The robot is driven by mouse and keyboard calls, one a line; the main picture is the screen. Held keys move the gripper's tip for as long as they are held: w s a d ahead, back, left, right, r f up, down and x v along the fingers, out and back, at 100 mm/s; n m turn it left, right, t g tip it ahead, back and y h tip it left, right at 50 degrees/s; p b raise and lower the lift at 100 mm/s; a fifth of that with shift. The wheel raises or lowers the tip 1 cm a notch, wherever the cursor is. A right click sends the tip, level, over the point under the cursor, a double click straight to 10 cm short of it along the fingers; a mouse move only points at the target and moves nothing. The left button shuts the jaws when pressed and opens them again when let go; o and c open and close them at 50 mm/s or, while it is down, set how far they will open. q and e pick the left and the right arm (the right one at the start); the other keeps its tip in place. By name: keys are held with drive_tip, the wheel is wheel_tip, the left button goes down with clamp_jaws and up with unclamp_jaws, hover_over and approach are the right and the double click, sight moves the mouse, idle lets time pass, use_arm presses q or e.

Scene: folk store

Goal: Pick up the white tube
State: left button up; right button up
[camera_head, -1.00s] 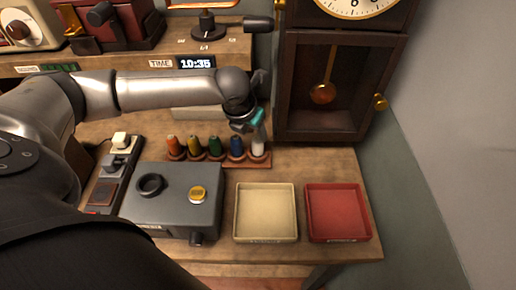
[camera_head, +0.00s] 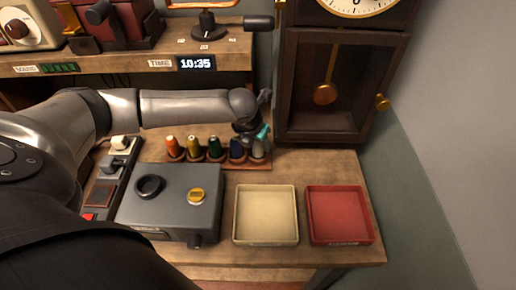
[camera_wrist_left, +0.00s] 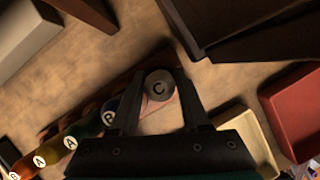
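The white tube (camera_wrist_left: 160,86) stands at the right end of a row of tubes and looks greyish in the shade; its top bears a letter C. In the head view it is mostly hidden by my left gripper (camera_head: 260,145). In the left wrist view my left gripper (camera_wrist_left: 160,95) is open, with one finger on each side of the white tube's top. I cannot tell whether either finger touches it. My right gripper is not in view.
Next to it stand blue (camera_head: 237,150), green (camera_head: 214,147), yellow (camera_head: 193,148) and orange (camera_head: 173,147) tubes in a wooden rack. In front are a grey box (camera_head: 170,205), a cream tray (camera_head: 265,242) and a red tray (camera_head: 341,240). A pendulum clock (camera_head: 290,120) stands close behind.

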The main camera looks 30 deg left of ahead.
use_arm(q)
drive_tip(key=c, duration=0.5)
drive_tip(key=shift+r, duration=0.1)
